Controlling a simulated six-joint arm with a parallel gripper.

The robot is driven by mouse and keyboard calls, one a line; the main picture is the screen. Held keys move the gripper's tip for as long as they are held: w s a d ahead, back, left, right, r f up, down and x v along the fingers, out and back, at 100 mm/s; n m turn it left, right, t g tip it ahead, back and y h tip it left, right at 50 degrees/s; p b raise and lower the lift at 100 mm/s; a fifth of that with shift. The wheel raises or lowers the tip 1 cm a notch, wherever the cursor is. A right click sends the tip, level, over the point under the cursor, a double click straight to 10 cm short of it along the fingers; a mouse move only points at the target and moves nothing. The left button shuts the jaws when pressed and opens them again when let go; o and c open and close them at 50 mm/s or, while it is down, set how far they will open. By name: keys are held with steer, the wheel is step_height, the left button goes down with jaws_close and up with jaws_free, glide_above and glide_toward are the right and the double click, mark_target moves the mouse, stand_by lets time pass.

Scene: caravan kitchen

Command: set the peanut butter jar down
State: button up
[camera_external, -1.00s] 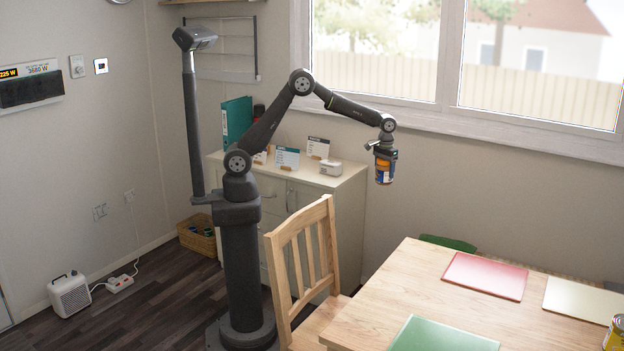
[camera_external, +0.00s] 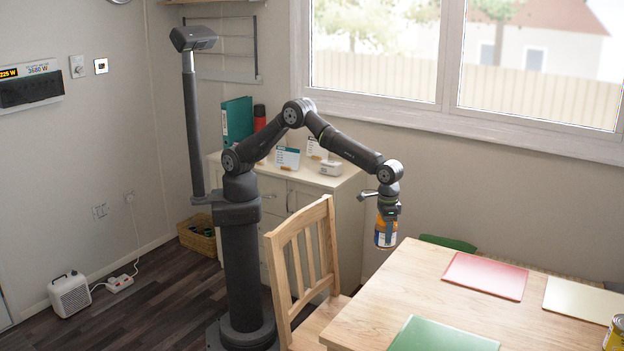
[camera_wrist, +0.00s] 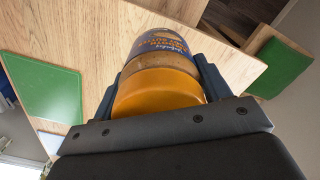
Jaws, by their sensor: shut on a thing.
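The peanut butter jar (camera_external: 386,236) has an orange-yellow lid and a blue and orange label. My gripper (camera_external: 387,212) is shut on it near the lid and holds it in the air, just off the far left corner of the wooden table (camera_external: 380,307). In the wrist view the jar (camera_wrist: 160,72) sits between the two dark fingers of my gripper (camera_wrist: 158,85), lid towards the camera. The table (camera_wrist: 60,30) shows behind it. The jar's base is hidden in the wrist view.
A green mat (camera_external: 443,336), a red mat (camera_external: 485,276) and a cream mat (camera_external: 585,299) lie on the table. A yellow can (camera_external: 614,335) stands at the right edge. A wooden chair (camera_external: 305,250) stands left of the table. Bare wood lies between the mats.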

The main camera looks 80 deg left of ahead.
steer(key=s+d+f+m, duration=0.1)
steer(key=s+d+m, duration=0.1)
steer(key=s+d, duration=0.85)
steer(key=shift+w+a+f, duration=0.25)
steer(key=shift+w+f, duration=1.5)
steer(key=shift+f, duration=0.1)
steer(key=shift+w+a+f, duration=0.3)
steer(key=shift+w+f, duration=1.5)
steer(key=shift+w+a+f, duration=0.25)
steer(key=shift+w+f, duration=1.5)
steer(key=shift+f, duration=0.1)
steer(key=shift+f, duration=0.15)
steer(key=o, duration=1.6)
step_height(320, 180, up, 12)
steer(key=shift+r, duration=0.1)
